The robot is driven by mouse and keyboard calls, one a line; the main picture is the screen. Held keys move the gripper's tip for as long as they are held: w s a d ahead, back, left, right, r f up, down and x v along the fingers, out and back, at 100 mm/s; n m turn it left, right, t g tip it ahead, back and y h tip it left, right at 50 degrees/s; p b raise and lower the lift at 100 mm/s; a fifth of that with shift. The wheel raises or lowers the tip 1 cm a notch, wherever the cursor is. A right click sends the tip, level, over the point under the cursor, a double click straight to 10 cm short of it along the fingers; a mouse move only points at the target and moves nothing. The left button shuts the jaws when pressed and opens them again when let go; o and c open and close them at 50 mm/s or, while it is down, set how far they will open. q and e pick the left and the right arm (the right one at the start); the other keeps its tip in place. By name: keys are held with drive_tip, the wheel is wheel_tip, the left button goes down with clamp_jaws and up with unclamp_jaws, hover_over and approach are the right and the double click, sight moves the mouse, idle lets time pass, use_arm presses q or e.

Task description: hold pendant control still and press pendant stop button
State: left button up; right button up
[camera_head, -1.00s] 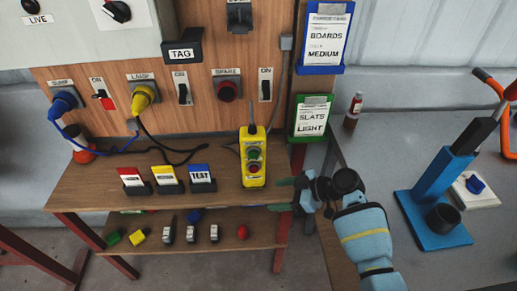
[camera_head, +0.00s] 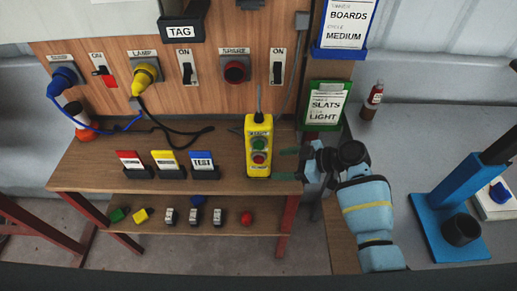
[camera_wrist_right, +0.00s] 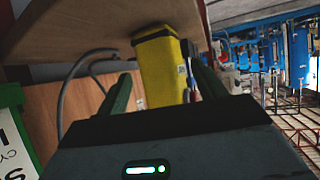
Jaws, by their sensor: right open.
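The yellow pendant control (camera_head: 258,165) stands upright on the wooden table near its right end. It has a green button (camera_head: 259,143) above a red stop button (camera_head: 259,159), and a cable rises from its top. My right gripper (camera_head: 286,163) is open just right of the pendant, its green fingers pointing at the pendant's side. In the right wrist view the pendant (camera_wrist_right: 162,68) appears ahead, between the two open fingers (camera_wrist_right: 160,92); a small gap seems to remain, and contact cannot be made out. My left gripper is not in view.
Red, yellow and blue cards (camera_head: 166,160) in holders stand left of the pendant. The panel behind carries plugs and switches (camera_head: 235,70). A lower shelf (camera_head: 265,219) holds small parts. At right, a grey bench (camera_head: 430,130) bears a bottle (camera_head: 371,102) and a blue press (camera_head: 450,200).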

sight(262, 165)
drive_tip(key=b+x, duration=0.2)
drive_tip(key=x, duration=0.4)
drive_tip(key=shift+a+f+b, duration=0.15)
drive_tip(key=shift+f+b, duration=0.15)
drive_tip(key=shift+f, duration=0.05)
drive_tip(key=shift+a+f, duration=0.1)
drive_tip(key=shift+a, duration=0.3)
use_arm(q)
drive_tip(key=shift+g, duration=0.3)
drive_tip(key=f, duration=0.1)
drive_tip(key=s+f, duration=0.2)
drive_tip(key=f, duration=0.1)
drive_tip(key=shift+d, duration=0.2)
use_arm(e)
drive_tip(key=shift+w+a, duration=0.15)
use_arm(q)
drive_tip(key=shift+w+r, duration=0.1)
use_arm(e)
drive_tip(key=shift+c, duration=0.3)
drive_tip(key=c, duration=0.4)
drive_tip(key=shift+o, duration=0.2)
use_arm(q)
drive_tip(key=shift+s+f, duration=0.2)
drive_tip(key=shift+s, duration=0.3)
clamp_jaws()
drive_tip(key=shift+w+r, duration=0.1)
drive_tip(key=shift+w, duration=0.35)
